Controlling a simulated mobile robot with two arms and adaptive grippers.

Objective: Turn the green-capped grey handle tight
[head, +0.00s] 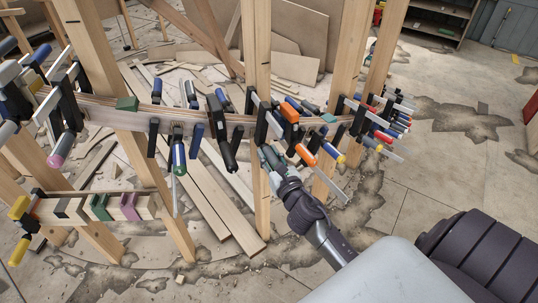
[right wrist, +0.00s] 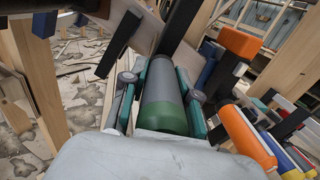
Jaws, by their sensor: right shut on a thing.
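The green-capped grey handle (right wrist: 163,98) fills the middle of the right wrist view. Its grey barrel points away and its green end faces the palm. My right gripper (head: 270,157) is at the curved stringer beside a wooden post. Its teal-padded fingers lie on both sides of the handle and are shut on it. In the head view the gripper hides most of the handle. The handle's clamp bar runs up to the stringer (head: 105,113), a curved wooden strip held by many clamps. My left gripper is not in view.
An orange-handled clamp (head: 305,155) hangs just right of my right gripper; its orange handle (right wrist: 247,140) is close in the wrist view. A black-handled clamp (head: 221,132) hangs to the left. Wooden posts (head: 262,60) stand behind. Loose planks (head: 215,190) cover the floor.

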